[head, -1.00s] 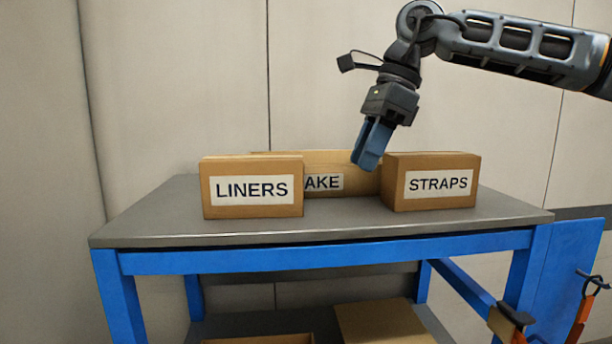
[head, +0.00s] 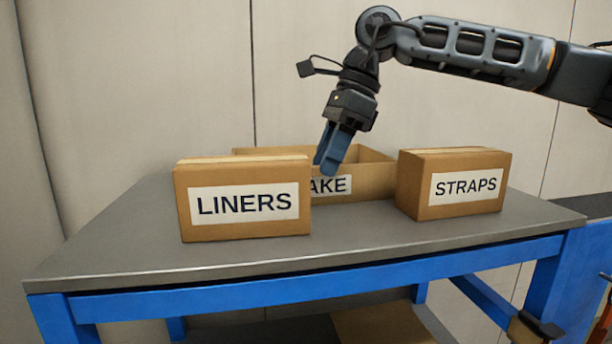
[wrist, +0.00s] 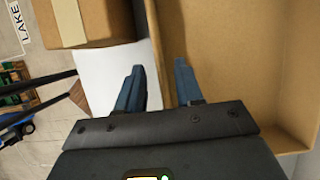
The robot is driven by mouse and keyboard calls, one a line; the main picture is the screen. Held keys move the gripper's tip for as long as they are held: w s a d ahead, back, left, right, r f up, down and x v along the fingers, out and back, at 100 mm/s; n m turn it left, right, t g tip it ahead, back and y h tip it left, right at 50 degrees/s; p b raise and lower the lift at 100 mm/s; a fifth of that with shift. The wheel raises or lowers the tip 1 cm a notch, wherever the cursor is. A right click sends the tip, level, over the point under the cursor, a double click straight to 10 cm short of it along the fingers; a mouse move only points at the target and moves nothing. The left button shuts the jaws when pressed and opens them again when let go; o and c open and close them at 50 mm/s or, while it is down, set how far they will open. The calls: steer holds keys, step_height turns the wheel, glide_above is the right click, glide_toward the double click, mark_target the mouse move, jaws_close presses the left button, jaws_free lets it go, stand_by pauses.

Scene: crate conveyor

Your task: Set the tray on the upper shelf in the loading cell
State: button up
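An open-topped cardboard tray (head: 375,186) stands at the back of a grey-topped table. Its front label is partly hidden by the LINERS box and reads "AKE". Nothing shows inside the part of it I can see. My gripper (head: 328,163) points down at the tray's front wall. In the wrist view my gripper (wrist: 160,88) is open, and the tray's wall (wrist: 163,45) runs between the two fingers. One finger is on the outer side and one over the inside. I cannot tell whether either touches the wall. No upper shelf is identifiable.
A closed LINERS box (head: 243,200) stands in front of the tray on the left, and a closed STRAPS box (head: 454,184) on the right. The table top (head: 110,240) is clear at left and along the front. Cardboard (head: 385,324) lies on a lower level. Blue frame parts stand at right.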

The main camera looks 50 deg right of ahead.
mark_target(315, 203)
steer(key=x, duration=0.2)
steer(key=p+x, duration=0.1)
steer(key=x, duration=0.1)
steer(key=shift+w+a+f, duration=0.2)
steer(key=shift+a+f, duration=0.1)
steer(key=shift+a, duration=0.05)
steer(key=shift+c, duration=0.4)
jaws_close()
